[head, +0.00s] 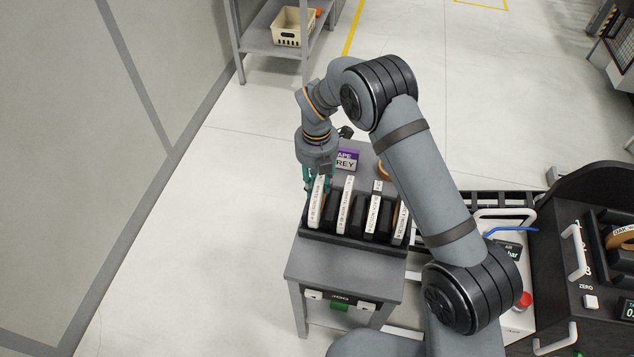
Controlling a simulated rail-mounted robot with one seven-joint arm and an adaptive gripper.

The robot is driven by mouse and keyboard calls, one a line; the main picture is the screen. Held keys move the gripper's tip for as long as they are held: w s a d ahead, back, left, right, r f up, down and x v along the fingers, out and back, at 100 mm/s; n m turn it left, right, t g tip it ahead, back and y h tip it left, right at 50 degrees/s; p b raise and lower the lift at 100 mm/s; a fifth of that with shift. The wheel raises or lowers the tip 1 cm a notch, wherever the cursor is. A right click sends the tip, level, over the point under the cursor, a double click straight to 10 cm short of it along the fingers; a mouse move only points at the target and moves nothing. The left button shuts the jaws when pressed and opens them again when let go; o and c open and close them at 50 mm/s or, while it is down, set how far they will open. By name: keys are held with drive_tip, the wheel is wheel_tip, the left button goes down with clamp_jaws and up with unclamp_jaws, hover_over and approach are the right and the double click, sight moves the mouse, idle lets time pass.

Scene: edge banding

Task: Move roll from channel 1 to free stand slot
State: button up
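My gripper (316,183) points down over the left end of a dark stand (350,246) on a small grey table. Its teal fingers are at the top of the leftmost roll (316,207), which has a white label and sits upright in the stand. The frame does not show whether the fingers press on it. More upright rolls with white labels, one of them (346,205) beside it, fill slots to the right. My arm partly hides the right end. At the right edge, a brown roll (622,239) labelled "OAK W" sits in the machine (562,262), partly cut off.
A purple-and-white box (347,160) marked "REY" lies behind the stand. The grey table (342,268) has bare room in front. A shelf with a cream basket (293,27) stands at the back. The floor left of the table is clear.

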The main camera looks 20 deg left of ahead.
drive_tip(key=o, duration=0.4)
drive_tip(key=shift+r, duration=0.15)
drive_tip(key=shift+r+p, duration=0.4)
wheel_tip(320, 180, up, 12)
drive_tip(key=shift+f+b, duration=0.15)
drive_tip(key=shift+b, duration=0.8)
